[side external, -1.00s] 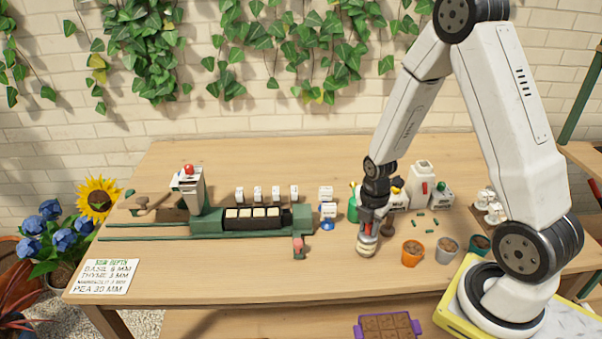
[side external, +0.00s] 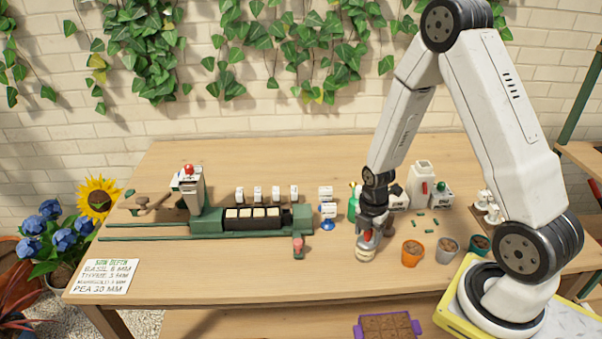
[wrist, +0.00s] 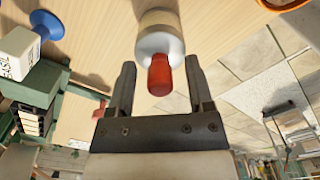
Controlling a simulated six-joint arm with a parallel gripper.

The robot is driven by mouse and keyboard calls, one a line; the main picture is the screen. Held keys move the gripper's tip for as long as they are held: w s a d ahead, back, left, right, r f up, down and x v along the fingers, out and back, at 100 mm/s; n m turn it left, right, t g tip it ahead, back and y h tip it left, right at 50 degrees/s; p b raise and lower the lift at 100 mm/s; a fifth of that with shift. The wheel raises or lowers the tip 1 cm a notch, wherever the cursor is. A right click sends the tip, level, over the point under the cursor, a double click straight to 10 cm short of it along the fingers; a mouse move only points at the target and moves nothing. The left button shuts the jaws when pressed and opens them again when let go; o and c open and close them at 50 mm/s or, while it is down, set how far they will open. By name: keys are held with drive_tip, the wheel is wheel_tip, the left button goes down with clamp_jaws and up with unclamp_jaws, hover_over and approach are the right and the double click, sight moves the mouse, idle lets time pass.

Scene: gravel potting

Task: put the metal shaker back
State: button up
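A round piece with a red knob, a pale grey domed top and a beige band stands at the table's front (side external: 366,254); it is the likeliest metal shaker, but its material is hard to tell. It also shows in the wrist view (wrist: 160,38), its red knob pointing at my gripper. My gripper (wrist: 160,82) is directly above it, pointing down in the side view (side external: 368,233). Its fingers are spread, one on each side of the knob, with a visible gap on both sides. The piece appears upright on the table; its contact is too small to judge exactly.
An orange pot (side external: 412,254), a grey pot (side external: 447,251) and a dark green pot (side external: 479,246) stand to the right.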

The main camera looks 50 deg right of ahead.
sight(363, 243)
drive_tip(key=shift+r, duration=0.15)
wheel_tip(363, 243, up, 12)
idle(1.2)
drive_tip(key=shift+a, duration=0.1)
idle(0.4)
drive_tip(key=s+a+r+m+t, duration=0.2)
drive_tip(key=a+m, duration=0.9)
drive_tip(key=m, duration=0.7)
drive_tip(key=shift+a+t, duration=0.2)
drive_tip(key=shift+t, duration=0.1)
